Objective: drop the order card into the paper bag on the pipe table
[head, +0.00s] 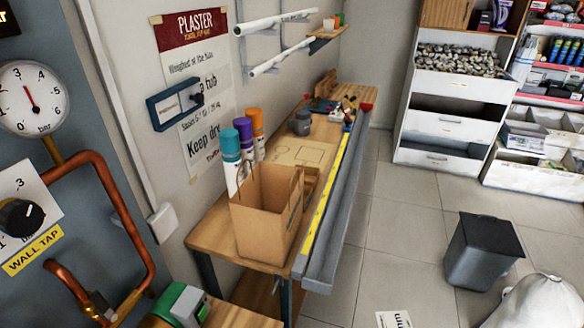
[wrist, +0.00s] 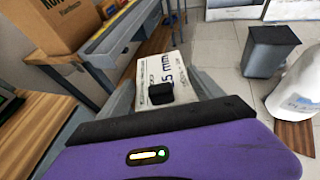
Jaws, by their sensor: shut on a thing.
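The brown paper bag (head: 265,215) stands open and upright at the near end of the pipe table (head: 212,237). Part of the bag (wrist: 58,22) also shows at the top left of the wrist view. My gripper (wrist: 162,92) is shut on the white order card (wrist: 158,66), which has dark printing reading something like "15 mm". The card sticks out ahead of the fingers, to the right of the bag and table and apart from them. A white printed piece, seemingly the same card (head: 393,320), shows at the bottom edge of the head view. My gripper is outside the head view.
A grey trough with a yellow rule (head: 326,195) runs along the table's right edge. Several capped tubes (head: 231,160) stand behind the bag. A dark bin (head: 483,250) and a white sack (head: 540,302) stand on the floor at right. Tiled floor between is clear.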

